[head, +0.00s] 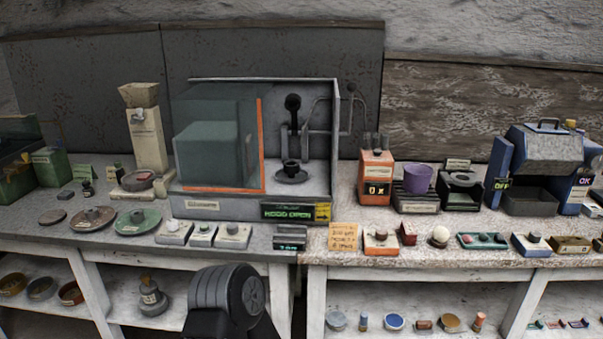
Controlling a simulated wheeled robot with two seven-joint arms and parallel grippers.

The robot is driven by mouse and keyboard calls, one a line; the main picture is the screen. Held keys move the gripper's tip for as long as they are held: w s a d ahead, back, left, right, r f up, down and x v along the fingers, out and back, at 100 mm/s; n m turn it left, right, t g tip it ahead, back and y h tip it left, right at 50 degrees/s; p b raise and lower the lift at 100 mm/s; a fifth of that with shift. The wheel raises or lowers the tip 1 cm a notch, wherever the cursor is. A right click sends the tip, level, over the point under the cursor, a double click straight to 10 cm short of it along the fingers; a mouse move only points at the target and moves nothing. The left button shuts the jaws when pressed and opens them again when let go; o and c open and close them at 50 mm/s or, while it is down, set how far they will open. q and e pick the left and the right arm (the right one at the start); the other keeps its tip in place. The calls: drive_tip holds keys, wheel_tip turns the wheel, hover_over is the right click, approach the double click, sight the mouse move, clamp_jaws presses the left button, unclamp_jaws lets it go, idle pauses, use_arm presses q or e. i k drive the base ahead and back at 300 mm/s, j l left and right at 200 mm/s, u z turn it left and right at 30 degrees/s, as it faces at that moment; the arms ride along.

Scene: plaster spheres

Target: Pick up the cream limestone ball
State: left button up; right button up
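A small cream ball (440,234) sits near the front edge of the right-hand bench (480,262), on or against something dark and low; its exact support is too small to tell. It looks like the cream limestone ball. Nothing touches it from above, and its upper side is uncovered. Neither of my grippers shows in the head view.
A glass hood (215,140) stands left.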

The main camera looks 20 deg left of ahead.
sight(440, 235)
drive_tip(key=i+l+u, duration=0.1)
drive_tip(key=l, duration=0.25)
drive_tip(key=i+l, duration=0.3)
drive_tip(key=i+l+u, duration=0.15)
drive_tip(key=l, duration=0.3)
drive_tip(key=i+l+u, duration=0.1)
drive_tip(key=l, duration=0.3)
drive_tip(key=i+l, duration=0.25)
drive_tip(key=l, duration=0.2)
drive_tip(key=i+l+u, duration=0.15)
drive_tip(key=l, duration=0.25)
drive_tip(key=i+l+u, duration=0.1)
drive_tip(key=l, duration=0.3)
drive_tip(key=i+l, duration=0.15)
drive_tip(key=l, duration=0.3)
drive_tip(key=u, duration=0.05)
